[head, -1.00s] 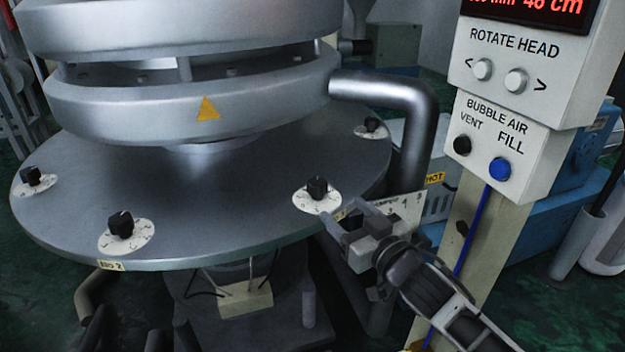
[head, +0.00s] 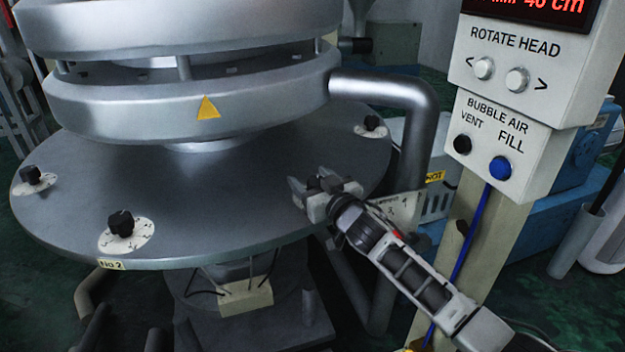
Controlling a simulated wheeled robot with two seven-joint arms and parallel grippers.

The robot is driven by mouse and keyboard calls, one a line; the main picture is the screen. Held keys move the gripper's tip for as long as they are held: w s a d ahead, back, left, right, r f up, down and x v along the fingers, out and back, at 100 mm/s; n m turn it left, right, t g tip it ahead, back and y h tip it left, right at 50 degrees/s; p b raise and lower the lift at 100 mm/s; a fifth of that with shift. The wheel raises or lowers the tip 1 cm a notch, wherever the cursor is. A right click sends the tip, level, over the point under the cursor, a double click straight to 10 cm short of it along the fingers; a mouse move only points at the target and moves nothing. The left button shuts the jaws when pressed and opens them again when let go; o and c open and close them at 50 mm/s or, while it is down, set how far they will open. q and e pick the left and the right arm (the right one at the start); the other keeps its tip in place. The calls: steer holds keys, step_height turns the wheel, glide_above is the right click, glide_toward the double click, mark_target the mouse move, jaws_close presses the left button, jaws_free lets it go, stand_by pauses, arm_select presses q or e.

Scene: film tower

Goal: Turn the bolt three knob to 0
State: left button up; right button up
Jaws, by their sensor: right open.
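The round metal table (head: 210,215) carries several black knobs on white dials around its rim. The front-right knob (head: 324,182), taken as bolt three because it is beside the No 2 knob, is mostly hidden by my right gripper (head: 320,184). The front-left knob (head: 121,223) stands above a yellow "No 2" label (head: 112,264). My left gripper is not in view.
The metal head (head: 190,105) with a yellow triangle stands above the table. A thick pipe (head: 415,130) bends down at right. A control panel (head: 500,140) with buttons stands farther right. More knobs sit at the left edge (head: 31,174) and back right (head: 371,123).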

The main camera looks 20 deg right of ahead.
steer(key=c, duration=1)
steer(key=shift+r+n+y+p, duration=0.2)
steer(key=shift+n+y+p, duration=0.2)
steer(key=shift+y+p, duration=0.25)
steer(key=shift+n+g+y+p, duration=0.6)
steer(key=shift+n+y+p, duration=0.15)
steer(key=shift+y, duration=0.3)
steer(key=shift+s+a+n+g+y, duration=0.1)
steer(key=shift+n+g+y, duration=0.6)
steer(key=shift+y, duration=0.4)
steer(key=y, duration=0.1)
steer(key=n+g+y, duration=0.2)
steer(key=shift+s+a+f+n+b, duration=0.1)
steer(key=shift+a+f+n+b, duration=0.15)
steer(key=shift+b, duration=0.15)
steer(key=shift+n+g+y+b, duration=0.3)
steer(key=shift+g+b, duration=0.05)
steer(key=shift+g, duration=0.05)
steer(key=shift+o, duration=0.2)
steer(key=shift+s+a+n+g+y+b, duration=0.1)
steer(key=shift+s+n+g+y+b, duration=0.05)
steer(key=shift+n+g+y+b, duration=0.45)
arm_select(q)
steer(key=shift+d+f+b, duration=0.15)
steer(key=shift+b, duration=0.35)
arm_select(e)
steer(key=shift+s+n+g+y, duration=0.1)
steer(key=shift+n+g+y, duration=0.25)
steer(key=shift+g, duration=0.25)
steer(key=shift+a+r, duration=0.1)
